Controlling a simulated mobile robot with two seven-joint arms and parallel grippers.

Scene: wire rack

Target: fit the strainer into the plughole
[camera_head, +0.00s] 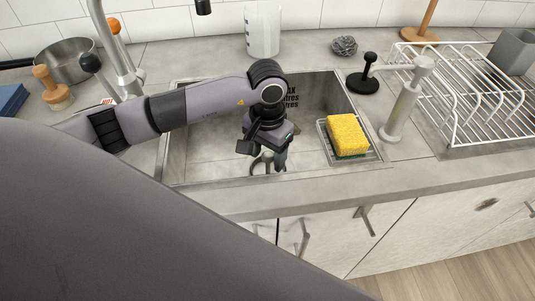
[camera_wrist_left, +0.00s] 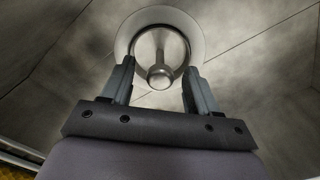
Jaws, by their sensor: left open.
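The metal strainer with its round-ended knob (camera_wrist_left: 160,76) shows in the left wrist view, in front of the pale ring of the plughole (camera_wrist_left: 198,30). The strainer looks to be in or over the plughole; I cannot tell whether it is seated. My left gripper (camera_head: 268,166) reaches down into the sink, and in the left wrist view (camera_wrist_left: 158,85) its fingers are open on either side of the knob, with gaps visible. In the head view the gripper partly hides the strainer and plughole. My right gripper is not in view.
The sink's front rim (camera_head: 270,188) lies close to my left gripper. A yellow sponge (camera_head: 347,133) sits on a wire tray to the right. A black-knobbed stopper (camera_head: 366,78), a pale upright plunger-like tool (camera_head: 403,105) and a wire rack (camera_head: 480,100) stand farther right. A tap (camera_head: 118,55) stands at left.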

